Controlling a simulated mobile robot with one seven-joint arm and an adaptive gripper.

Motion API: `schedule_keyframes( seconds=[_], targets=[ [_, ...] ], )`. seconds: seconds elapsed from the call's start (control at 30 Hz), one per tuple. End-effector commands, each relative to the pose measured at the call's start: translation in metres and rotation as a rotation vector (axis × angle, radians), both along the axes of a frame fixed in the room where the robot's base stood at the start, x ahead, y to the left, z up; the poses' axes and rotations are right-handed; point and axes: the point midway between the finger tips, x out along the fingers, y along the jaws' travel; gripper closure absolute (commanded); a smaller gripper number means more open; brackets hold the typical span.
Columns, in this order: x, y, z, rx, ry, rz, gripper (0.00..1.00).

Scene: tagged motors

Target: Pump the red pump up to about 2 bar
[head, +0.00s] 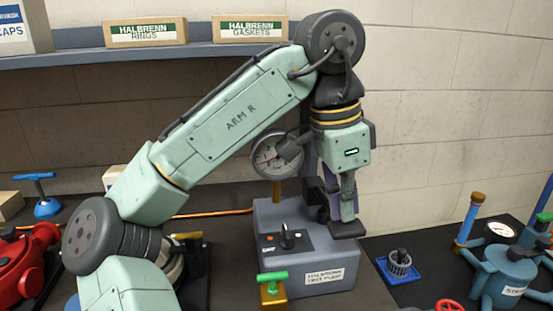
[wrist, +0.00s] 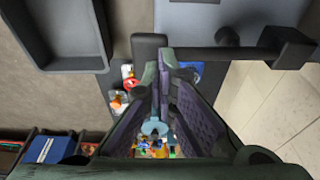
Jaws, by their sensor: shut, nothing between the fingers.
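A red machine (head: 25,262) is cut off by the left edge of the head view; I cannot tell if it is the red pump. A grey box labelled as a Halbrenn test pump (head: 322,245) stands in the middle, with a dial switch on its front. A round gauge (head: 271,155) rises on a brass stem behind it; its reading is too small to tell. My gripper (head: 346,212) points down at the box's right side, shut and empty. In the wrist view my gripper's fingers (wrist: 162,68) meet, close to a dark bar (wrist: 238,53); contact is unclear.
A green-handled brass valve (head: 272,288) stands in front of the box. A blue T-handled item (head: 45,196) stands at left. A shelf with boxes (head: 146,32) hangs behind.

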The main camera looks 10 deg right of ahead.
Motion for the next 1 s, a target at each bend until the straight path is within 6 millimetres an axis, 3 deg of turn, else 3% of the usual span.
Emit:
schedule_keyframes(
  seconds=[0.17,0.3,1.0],
  targets=[
    [0.0,0.0,-0.01,0.002,0.0,0.0,1.0],
    [0.0,0.0,-0.006,0.002,0.0,0.0,1.0],
    [0.0,0.0,0.041,0.001,0.0,0.0,1.0]
  ],
)
